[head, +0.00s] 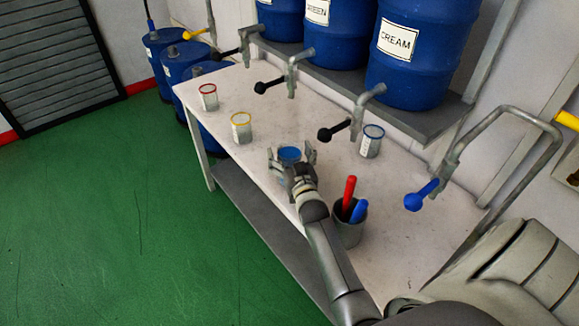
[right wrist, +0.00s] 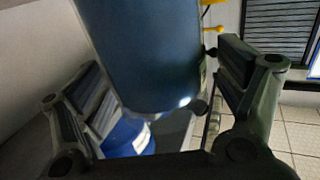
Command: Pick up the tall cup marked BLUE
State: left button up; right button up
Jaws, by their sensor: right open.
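A blue cup-like thing (head: 289,154) stands on the table between the spread fingers of my right gripper (head: 291,158). In the right wrist view a large blue cylinder (right wrist: 140,55) fills the space between the fingers of my right gripper (right wrist: 160,105). The gripper is open, and I cannot tell whether a finger touches it. No BLUE marking is readable on it. A clear cup with a blue rim (head: 371,140) stands apart, further right, towards the wall. My left gripper is not in view.
A red-rimmed cup (head: 208,97) and a yellow-rimmed cup (head: 241,127) stand at the table's far left. A grey pot (head: 348,232) with red and blue sticks stands beside my right arm. Taps with black handles (head: 336,131) and a blue handle (head: 421,195) overhang the white table (head: 420,245).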

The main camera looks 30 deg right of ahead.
jog(key=c, duration=1.9)
jog(key=shift+r, duration=0.1)
grip_shut()
jog(key=shift+r, duration=0.2)
